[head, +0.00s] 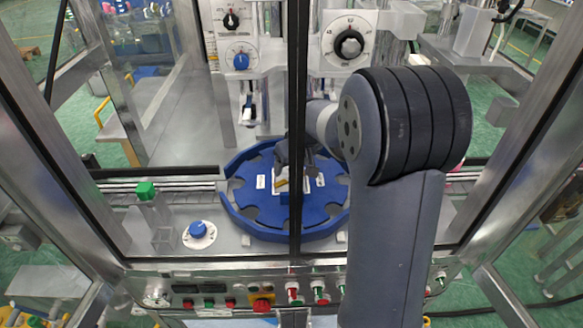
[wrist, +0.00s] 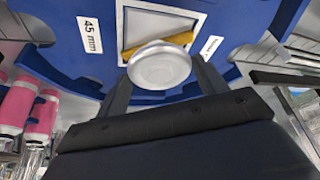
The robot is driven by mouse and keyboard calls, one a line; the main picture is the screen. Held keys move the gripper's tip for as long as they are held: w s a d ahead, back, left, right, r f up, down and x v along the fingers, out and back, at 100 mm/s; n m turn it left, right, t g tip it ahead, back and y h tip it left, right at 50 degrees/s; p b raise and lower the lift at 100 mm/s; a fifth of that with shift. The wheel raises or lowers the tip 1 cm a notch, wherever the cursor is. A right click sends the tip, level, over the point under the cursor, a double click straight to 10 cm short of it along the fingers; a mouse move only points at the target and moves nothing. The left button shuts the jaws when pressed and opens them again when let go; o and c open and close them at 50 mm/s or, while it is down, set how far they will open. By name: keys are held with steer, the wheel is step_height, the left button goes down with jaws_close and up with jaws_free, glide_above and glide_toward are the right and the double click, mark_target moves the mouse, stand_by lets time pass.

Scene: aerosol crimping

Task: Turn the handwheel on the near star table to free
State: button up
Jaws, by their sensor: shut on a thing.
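The near star table is a blue notched disc (head: 262,214) on the machine deck, under my arm. In the wrist view its blue surface (wrist: 60,38) carries a "45 mm" label and a second label, unreadable at this angle. Its handwheel, a round silver knob (wrist: 160,64), sits over a pale framed plate with a yellow pointer (wrist: 185,38) beneath it. My gripper (wrist: 162,78) has one finger on each side of the knob and is shut on it. In the head view my gripper (head: 297,158) is partly behind a dark frame post, and the knob cannot be made out.
A blue knob on a white dial (head: 199,231) stands left of the table, near a green-topped post (head: 146,190). Two dial units (head: 348,44) hang behind. A button panel (head: 262,304) runs along the front. Pink-and-white cylinders (wrist: 28,108) stand at the wrist view's left.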

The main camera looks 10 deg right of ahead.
steer(key=shift+d+n+y+b, duration=0.1)
steer(key=shift+n+y+b, duration=0.5)
steer(key=shift+n+b, duration=0.65)
steer(key=shift+n, duration=0.45)
steer(key=o, duration=1)
steer(key=shift+c, duration=0.2)
steer(key=v, duration=1)
steer(key=shift+r+b, duration=0.35)
steer(key=shift+r, duration=0.1)
steer(key=shift+w+d, duration=0.1)
steer(key=shift+w, duration=0.05)
